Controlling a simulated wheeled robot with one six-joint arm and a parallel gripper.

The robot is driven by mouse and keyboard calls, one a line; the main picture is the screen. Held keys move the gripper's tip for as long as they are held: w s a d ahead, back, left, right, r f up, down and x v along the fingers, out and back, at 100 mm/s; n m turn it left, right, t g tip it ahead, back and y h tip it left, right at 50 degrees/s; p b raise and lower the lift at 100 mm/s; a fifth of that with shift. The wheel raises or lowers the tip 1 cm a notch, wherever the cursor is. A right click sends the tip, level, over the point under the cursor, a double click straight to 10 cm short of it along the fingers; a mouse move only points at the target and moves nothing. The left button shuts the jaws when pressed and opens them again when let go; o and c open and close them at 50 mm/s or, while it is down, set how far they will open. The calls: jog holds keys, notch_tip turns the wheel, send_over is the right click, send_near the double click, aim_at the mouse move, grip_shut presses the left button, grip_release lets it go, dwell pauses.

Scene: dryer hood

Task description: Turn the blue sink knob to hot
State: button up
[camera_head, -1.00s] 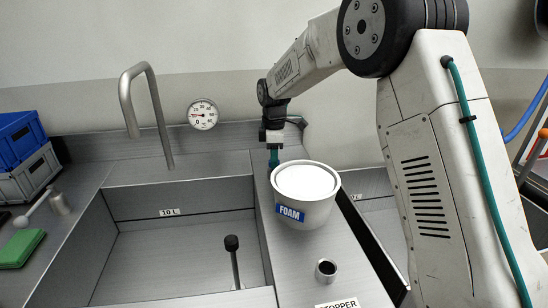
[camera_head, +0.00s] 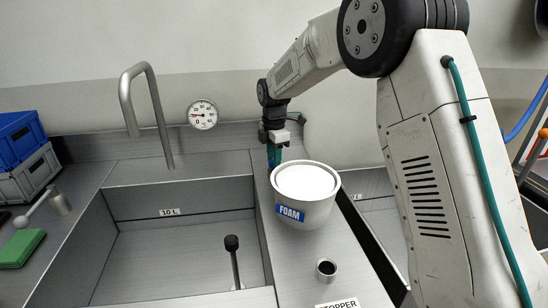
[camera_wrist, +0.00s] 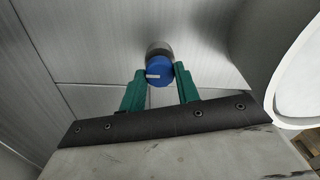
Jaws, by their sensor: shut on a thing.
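The blue sink knob (camera_wrist: 159,72) shows in the wrist view on a short grey base, with a pale mark on its left part. My gripper (camera_wrist: 160,78) has its two green fingers on either side of the knob and is shut on it. In the head view my gripper (camera_head: 274,160) reaches down behind the white foam tub, beside the sink's back right corner. The knob is hidden there.
The white tub (camera_head: 306,207) labelled FOAM stands close in front of my gripper. A tall tap (camera_head: 150,110) and a dial gauge (camera_head: 203,115) are at the back. The sink basin (camera_head: 170,260) holds an upright black-topped rod (camera_head: 232,243). Blue and grey crates (camera_head: 25,165) stand left.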

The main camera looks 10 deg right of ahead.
jog(key=o, duration=1)
jog(key=shift+c, duration=0.2)
jog(key=shift+r, duration=0.1)
notch_tip(320, 180, up, 8)
jog(key=shift+f, duration=0.2)
